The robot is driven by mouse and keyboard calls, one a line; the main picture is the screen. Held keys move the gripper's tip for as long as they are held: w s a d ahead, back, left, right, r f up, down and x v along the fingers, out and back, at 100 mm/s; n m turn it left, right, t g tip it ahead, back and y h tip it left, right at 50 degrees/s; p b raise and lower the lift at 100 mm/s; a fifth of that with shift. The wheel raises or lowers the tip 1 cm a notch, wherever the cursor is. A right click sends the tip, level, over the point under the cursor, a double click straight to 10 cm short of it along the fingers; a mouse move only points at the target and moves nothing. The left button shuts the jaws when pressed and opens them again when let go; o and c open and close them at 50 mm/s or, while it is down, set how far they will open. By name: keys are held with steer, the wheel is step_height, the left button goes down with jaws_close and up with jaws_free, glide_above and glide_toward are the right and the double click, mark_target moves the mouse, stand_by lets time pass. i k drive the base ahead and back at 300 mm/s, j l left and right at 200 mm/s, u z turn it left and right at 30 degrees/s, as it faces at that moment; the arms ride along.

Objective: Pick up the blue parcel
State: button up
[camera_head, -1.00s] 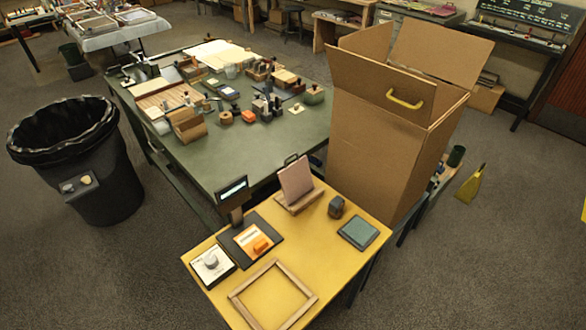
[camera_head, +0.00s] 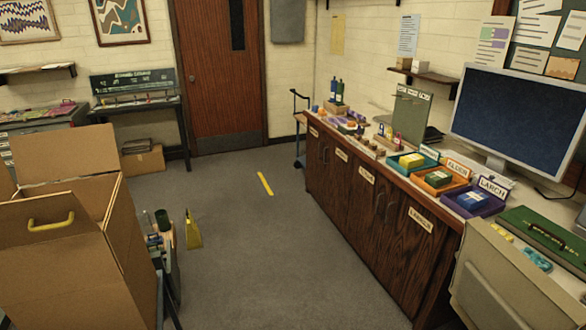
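A small blue block that looks like the blue parcel (camera_head: 473,200) lies in a purple tray (camera_head: 492,209) on the long wooden counter at the right. A card reading LARCH stands behind that tray. An orange tray (camera_head: 460,186) with a dark green block (camera_head: 438,179) sits to its left. Further left a teal tray (camera_head: 429,165) holds a yellow block (camera_head: 411,160). My gripper and arm are not in view.
The wooden counter (camera_head: 350,195) runs along the right wall, with a monitor (camera_head: 520,118) behind the trays. A green case (camera_head: 545,240) lies at the near right. A large open cardboard box (camera_head: 60,270) stands at the left.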

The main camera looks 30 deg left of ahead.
mark_target(474, 200)
steer(key=i+u, duration=0.2)
steer(key=i, duration=1.85)
